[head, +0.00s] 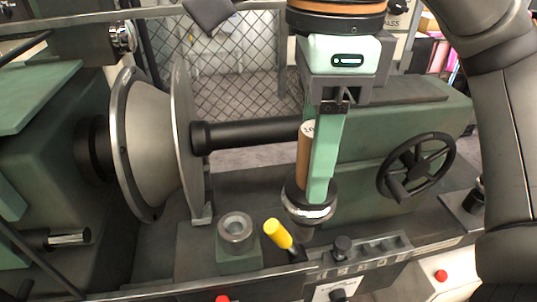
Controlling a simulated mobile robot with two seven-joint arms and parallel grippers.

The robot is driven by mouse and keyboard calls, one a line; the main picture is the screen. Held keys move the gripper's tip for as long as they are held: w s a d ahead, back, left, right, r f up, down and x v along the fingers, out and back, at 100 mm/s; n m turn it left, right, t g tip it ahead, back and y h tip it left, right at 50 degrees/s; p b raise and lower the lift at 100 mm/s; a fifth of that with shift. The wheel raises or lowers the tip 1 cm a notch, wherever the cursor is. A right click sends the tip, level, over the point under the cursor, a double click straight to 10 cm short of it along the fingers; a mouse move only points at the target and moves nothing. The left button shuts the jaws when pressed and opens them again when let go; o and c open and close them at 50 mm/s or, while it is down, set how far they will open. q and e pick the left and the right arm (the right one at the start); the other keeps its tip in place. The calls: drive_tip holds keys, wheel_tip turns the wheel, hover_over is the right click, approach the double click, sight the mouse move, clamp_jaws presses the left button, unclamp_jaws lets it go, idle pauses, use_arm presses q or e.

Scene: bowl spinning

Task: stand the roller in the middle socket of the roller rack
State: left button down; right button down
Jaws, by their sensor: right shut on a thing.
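My right gripper (319,190) comes down from the top centre, its pale green finger upright. It is shut on the roller (303,160), which has a brown handle and a dark wheel with a shiny band at its lower end. The finger hides part of the handle. The roller hangs roughly upright in front of the lathe's green tailstock; whether its lower end touches anything cannot be told. I cannot clearly make out a roller rack with a middle socket. My left gripper is not in view.
A large metal disc and cone (150,140) stand left, facing a black horizontal shaft (255,133). A green block with a round metal socket (236,228) and a yellow-handled lever (278,233) are lower centre. A black handwheel (417,167) is right. A grey slotted strip (385,247) runs along the front.

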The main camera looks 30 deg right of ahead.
sight(328, 193)
drive_tip(key=shift+s+d+r, duration=0.35)
drive_tip(key=shift+s+r, duration=0.15)
drive_tip(key=shift+s, duration=0.2)
drive_tip(key=shift+s+r+p, duration=0.15)
drive_tip(key=shift+r+p, duration=0.05)
drive_tip(key=shift+p, duration=0.15)
drive_tip(key=shift+r+p, duration=2.05)
drive_tip(key=shift+p, duration=0.25)
drive_tip(key=shift+f, duration=0.1)
